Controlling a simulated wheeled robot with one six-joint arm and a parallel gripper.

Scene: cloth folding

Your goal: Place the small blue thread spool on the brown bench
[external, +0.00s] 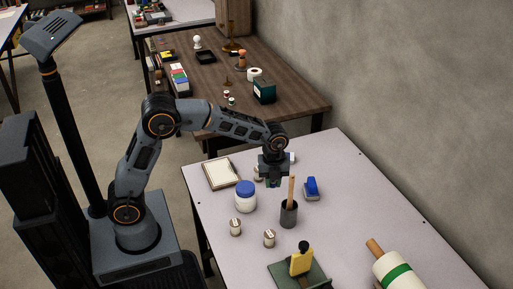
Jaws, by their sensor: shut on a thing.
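My gripper (273,181) points down over the back part of the pale table (340,225). It is shut on a small dark teal thing that shows only in part between the fingers. I cannot tell for sure whether this is the small blue thread spool, and no other blue spool stands out clearly. The brown bench (290,103) stands behind the pale table, against the wall. My gripper is in front of the bench, not over it.
Near my gripper stand a blue-lidded jar (245,197), a dark cup (289,215) with a wooden stick, a blue stapler-like thing (311,188) and a framed tray (221,173). The bench holds a dark green box (264,91), a white roll (254,74) and small spools (230,100). Its front right is bare.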

